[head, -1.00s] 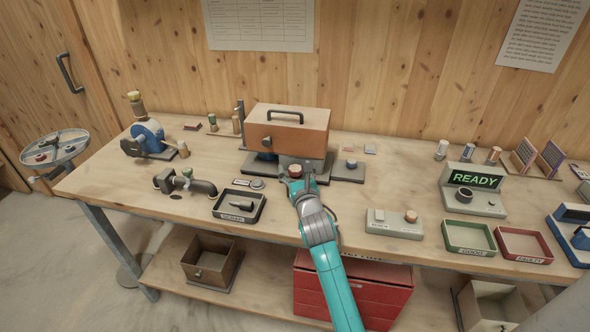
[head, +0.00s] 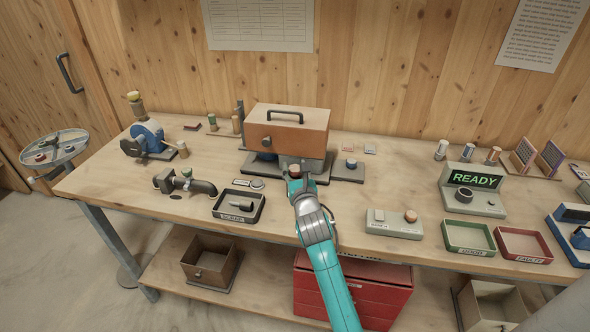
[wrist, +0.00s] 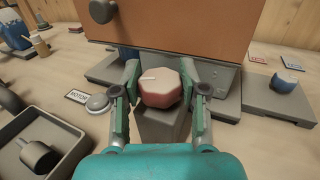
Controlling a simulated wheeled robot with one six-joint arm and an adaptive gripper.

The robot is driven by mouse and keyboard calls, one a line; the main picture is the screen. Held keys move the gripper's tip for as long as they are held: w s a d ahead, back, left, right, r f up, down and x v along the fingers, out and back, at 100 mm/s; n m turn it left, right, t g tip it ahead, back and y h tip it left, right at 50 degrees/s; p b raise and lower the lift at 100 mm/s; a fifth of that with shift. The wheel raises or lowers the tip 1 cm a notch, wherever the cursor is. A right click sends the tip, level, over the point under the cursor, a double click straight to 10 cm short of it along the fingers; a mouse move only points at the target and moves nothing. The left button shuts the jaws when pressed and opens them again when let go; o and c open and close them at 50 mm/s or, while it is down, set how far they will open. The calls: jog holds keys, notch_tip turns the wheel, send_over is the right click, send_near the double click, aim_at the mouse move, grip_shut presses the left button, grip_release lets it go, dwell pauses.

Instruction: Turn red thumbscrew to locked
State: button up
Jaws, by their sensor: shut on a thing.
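The red thumbscrew (wrist: 160,86) is a faceted knob with a pale top and a white pointer line toward the upper left in the wrist view. It sits on a grey post in front of the orange-brown box (head: 288,130) with a black handle. My gripper (wrist: 160,92) has one finger on each side of the knob and is shut on it. In the head view my gripper (head: 295,178) reaches the front of the box, and the knob (head: 295,169) shows only partly above it. No locked mark can be read in either view.
A tray with a dark tool (head: 238,206) stands to the left, beside a pipe fitting (head: 186,183). A blue knob on a grey block (wrist: 285,82) is close on the right. A READY display unit (head: 473,190) and green and red trays stand further right.

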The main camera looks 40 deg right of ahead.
jog(key=shift+w+a+m+g+h, duration=0.1)
jog(key=shift+m+g+h, duration=1.85)
jog(key=shift+h, duration=0.45)
jog(key=m+g+h, duration=0.3)
jog(key=m+g, duration=0.1)
jog(key=g, duration=0.1)
jog(key=shift+g, duration=0.25)
jog(key=m+g, duration=0.2)
jog(key=g, duration=0.1)
jog(key=m+g+h, duration=0.1)
jog(key=m+g, duration=0.1)
jog(key=g, duration=0.2)
jog(key=shift+m, duration=0.35)
jog(key=m+g, duration=0.2)
jog(key=g, duration=0.1)
jog(key=m+g+y, duration=0.1)
jog(key=m+g, duration=0.1)
jog(key=g, duration=0.1)
jog(key=shift+f+g, duration=0.1)
jog(key=shift+g, duration=0.3)
jog(key=o, duration=1.2)
jog(key=shift+c, duration=0.2)
